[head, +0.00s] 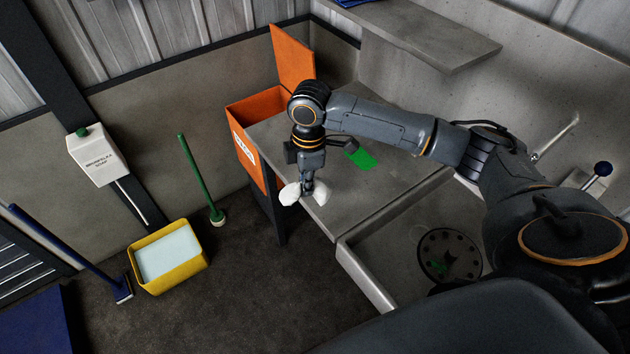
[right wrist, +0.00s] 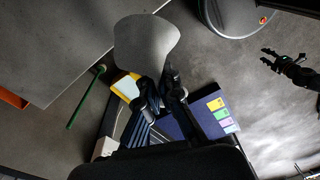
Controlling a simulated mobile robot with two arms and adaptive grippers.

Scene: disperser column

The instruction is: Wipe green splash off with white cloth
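My right gripper (head: 307,188) points down by the counter's front-left corner. It is shut on the white cloth (head: 290,194), which sticks out on both sides of the fingers. In the right wrist view the cloth (right wrist: 146,45) spreads out beyond the fingertips (right wrist: 160,88). The green splash (head: 361,157) is a flat bright patch on the grey counter (head: 330,190), right of the gripper and partly behind my arm. The cloth is apart from it. My left gripper (right wrist: 270,57) shows at the right of the right wrist view, fingers apart and empty.
An orange bin (head: 245,140) with its lid up stands at the counter's left end. A sink with a round drain (head: 450,255) is at the right. A yellow bucket (head: 170,257), a green-handled brush (head: 200,180) and a blue-handled broom (head: 65,250) are on the left. A shelf (head: 430,30) overhangs the back.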

